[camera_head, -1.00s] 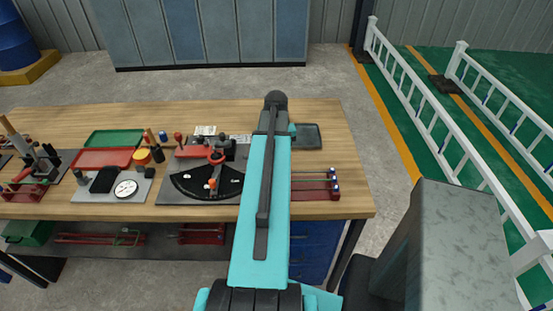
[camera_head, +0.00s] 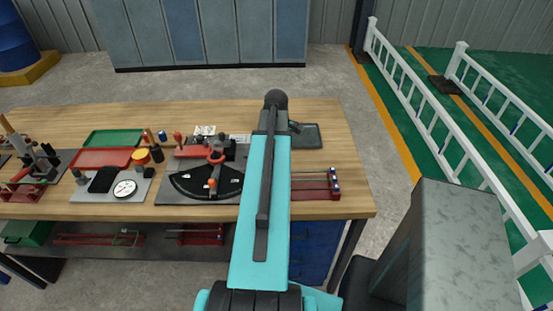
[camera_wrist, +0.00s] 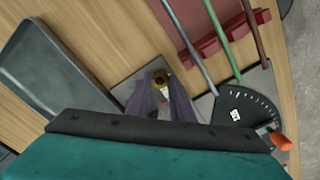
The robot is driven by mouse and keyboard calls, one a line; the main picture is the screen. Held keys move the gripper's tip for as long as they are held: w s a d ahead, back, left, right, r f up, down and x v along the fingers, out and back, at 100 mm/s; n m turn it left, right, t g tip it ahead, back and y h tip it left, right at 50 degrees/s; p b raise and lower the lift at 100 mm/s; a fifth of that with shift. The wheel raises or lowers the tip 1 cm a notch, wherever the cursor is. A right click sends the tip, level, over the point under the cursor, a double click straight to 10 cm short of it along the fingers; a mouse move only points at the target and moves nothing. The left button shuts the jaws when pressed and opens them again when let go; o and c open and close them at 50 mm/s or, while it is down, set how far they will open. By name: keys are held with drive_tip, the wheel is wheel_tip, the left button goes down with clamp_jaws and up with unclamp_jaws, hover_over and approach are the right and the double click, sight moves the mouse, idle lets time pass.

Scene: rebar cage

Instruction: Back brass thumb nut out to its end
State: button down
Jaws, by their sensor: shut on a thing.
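In the wrist view, the brass thumb nut (camera_wrist: 159,77) shows as a small round golden piece at the tips of my gripper (camera_wrist: 163,88). The two purple-grey fingers are shut on it. The thread and the far side of the nut are hidden by the fingers and the wrist. In the head view my teal arm covers the nut and the fingers.
A dark tray (camera_head: 308,136) lies right of my arm on the wooden bench (camera_head: 347,178). A red rack with rods (camera_head: 315,186) stands near the front edge. A black dial fixture (camera_head: 200,185) stands left of the arm. White railings (camera_head: 415,105) stand beyond the bench.

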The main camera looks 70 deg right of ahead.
drive_tip(key=shift+n, duration=0.4)
drive_tip(key=c, duration=1.5)
unclamp_jaws()
drive_tip(key=shift+c, duration=0.2)
drive_tip(key=shift+r, duration=0.1)
wheel_tip(320, 180, up, 14)
drive_tip(key=b, duration=0.3)
